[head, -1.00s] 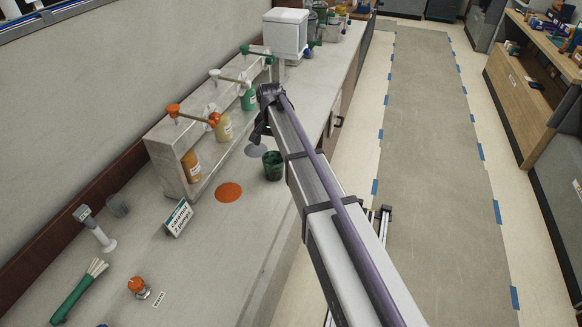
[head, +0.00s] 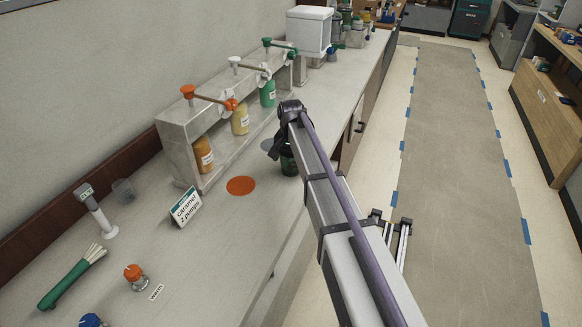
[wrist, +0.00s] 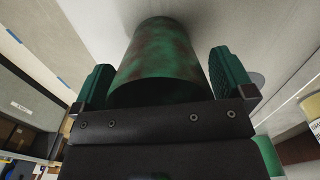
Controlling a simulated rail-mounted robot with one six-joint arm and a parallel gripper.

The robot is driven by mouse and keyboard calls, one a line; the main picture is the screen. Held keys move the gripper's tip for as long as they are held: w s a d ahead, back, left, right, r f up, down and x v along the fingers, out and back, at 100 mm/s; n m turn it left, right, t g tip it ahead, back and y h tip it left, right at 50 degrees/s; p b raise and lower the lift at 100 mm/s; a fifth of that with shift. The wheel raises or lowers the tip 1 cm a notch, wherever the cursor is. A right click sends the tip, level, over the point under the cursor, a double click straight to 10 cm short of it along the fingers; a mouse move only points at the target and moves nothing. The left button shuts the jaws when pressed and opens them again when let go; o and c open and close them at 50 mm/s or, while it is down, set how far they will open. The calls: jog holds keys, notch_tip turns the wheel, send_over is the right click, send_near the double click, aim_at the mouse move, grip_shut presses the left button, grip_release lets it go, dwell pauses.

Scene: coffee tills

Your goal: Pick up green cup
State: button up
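The dark green cup (head: 288,160) stands near the counter's front edge, partly hidden behind my arm in the head view. In the wrist view the green cup (wrist: 160,60) fills the space between the two fingers, with dark brownish patches on its side. My gripper (wrist: 162,80) has one green-padded finger on each side of the cup. Narrow gaps seem to show beside the cup near the fingertips, so it looks open around the cup. In the head view my gripper (head: 277,147) is dark and low beside the cup, its fingertips mostly hidden.
A pump rack (head: 180,125) with several bottles stands along the wall. An orange disc (head: 241,186) and a grey disc (head: 267,144) lie on the counter. A "caramel 2 pumps" sign (head: 186,206) stands nearby. The counter (head: 225,245) is bare in front of the sign.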

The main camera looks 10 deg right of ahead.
jog(key=c, duration=0.9)
jog(key=shift+r, duration=0.1)
jog(key=shift+c, duration=0.2)
